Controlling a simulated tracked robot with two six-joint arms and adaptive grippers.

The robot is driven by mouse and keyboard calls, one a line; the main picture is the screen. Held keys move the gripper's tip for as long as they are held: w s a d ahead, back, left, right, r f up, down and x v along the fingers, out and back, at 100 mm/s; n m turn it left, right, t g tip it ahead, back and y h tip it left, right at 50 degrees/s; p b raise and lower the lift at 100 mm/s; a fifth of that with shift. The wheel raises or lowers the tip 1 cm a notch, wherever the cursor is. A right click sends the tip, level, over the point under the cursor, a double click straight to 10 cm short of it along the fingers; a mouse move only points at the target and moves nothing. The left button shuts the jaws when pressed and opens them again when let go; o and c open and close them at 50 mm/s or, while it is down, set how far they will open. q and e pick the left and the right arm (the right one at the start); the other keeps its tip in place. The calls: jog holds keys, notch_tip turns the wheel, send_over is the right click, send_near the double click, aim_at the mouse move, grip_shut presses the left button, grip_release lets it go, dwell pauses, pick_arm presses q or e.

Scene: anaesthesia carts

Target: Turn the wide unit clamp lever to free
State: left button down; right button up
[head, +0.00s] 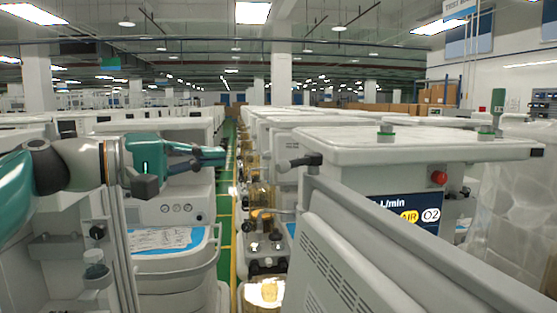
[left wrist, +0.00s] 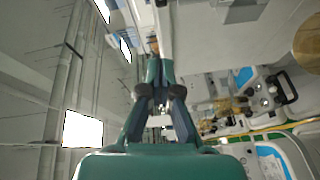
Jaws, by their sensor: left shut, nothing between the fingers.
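A short lever with a grey grip and a black hub (head: 300,162) sticks out to the left from the near edge of the wide white unit (head: 400,146) on the right. It looks like the clamp lever and lies about level; its exact setting cannot be told. My left gripper (head: 222,156) comes in from the left, shut and empty, pointing right. In the picture it is left of the lever with a clear gap. In the left wrist view the shut fingers (left wrist: 158,68) show from behind; I cannot make out the lever there. My right gripper is not in view.
A grey rail (head: 420,235) and vented panel (head: 335,265) fill the lower right. A red knob (head: 439,178) sits on the wide unit. A white cart with gauges (head: 170,208) stands below my left arm. A narrow green aisle (head: 228,200) runs between the rows.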

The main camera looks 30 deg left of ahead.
aim_at(281, 166)
pick_arm(q)
jog(key=w+d+f+p, duration=0.1)
jog(key=w+d+p, duration=0.1)
jog(key=w+d, duration=0.4)
jog(key=shift+w+d+f+p, duration=0.2)
jog(key=shift+d+p, duration=0.1)
jog(key=shift+d, duration=0.6)
jog(key=shift+s+d, duration=0.1)
jog(key=shift+d, duration=0.05)
jog(key=shift+s+d+b, duration=0.3)
jog(key=shift+d+b, duration=0.05)
jog(key=shift+d, duration=0.2)
jog(key=shift+s+d+r, duration=0.1)
jog(key=shift+s+d, duration=0.15)
jog(key=shift+d, duration=2.35)
